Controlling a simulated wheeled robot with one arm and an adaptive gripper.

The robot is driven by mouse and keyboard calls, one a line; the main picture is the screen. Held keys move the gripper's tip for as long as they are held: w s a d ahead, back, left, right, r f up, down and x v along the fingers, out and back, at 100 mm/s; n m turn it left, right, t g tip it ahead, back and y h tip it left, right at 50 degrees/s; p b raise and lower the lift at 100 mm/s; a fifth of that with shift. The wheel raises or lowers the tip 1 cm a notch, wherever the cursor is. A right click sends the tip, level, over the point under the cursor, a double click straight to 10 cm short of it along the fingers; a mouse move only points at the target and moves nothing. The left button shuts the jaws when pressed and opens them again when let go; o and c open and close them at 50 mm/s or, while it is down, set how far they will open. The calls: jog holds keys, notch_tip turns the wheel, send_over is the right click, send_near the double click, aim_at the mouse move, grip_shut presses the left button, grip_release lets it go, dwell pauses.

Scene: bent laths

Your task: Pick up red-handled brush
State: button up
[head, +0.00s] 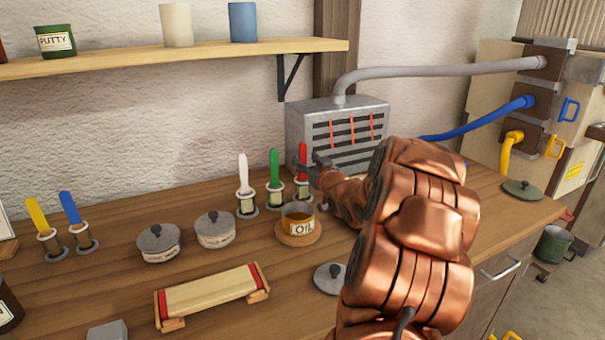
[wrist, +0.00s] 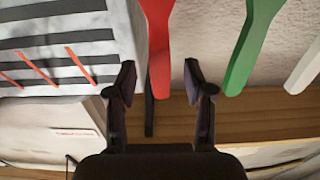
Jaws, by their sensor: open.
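The red-handled brush (head: 303,158) stands upright in a small holder at the right end of a row on the bench, beside the green-handled brush (head: 275,168) and the white-handled brush (head: 243,174). My gripper (head: 307,170) is at the red handle, partly in front of it. In the wrist view my open gripper (wrist: 160,82) has one finger on each side of the red handle (wrist: 158,45), with gaps showing. I cannot tell how deep the handle is between the fingers. The green handle (wrist: 252,45) is outside the right finger.
A grey vented box (head: 345,130) stands behind the red brush. An oil cup (head: 298,221) sits just in front of the holders. Lidded tins (head: 215,229), a strip on a wooden stand (head: 212,292) and a loose lid (head: 330,278) are also on the bench.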

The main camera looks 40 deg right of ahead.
jog(key=shift+x, duration=1.4)
jog(key=shift+f, duration=0.1)
jog(key=shift+c, duration=0.2)
grip_shut()
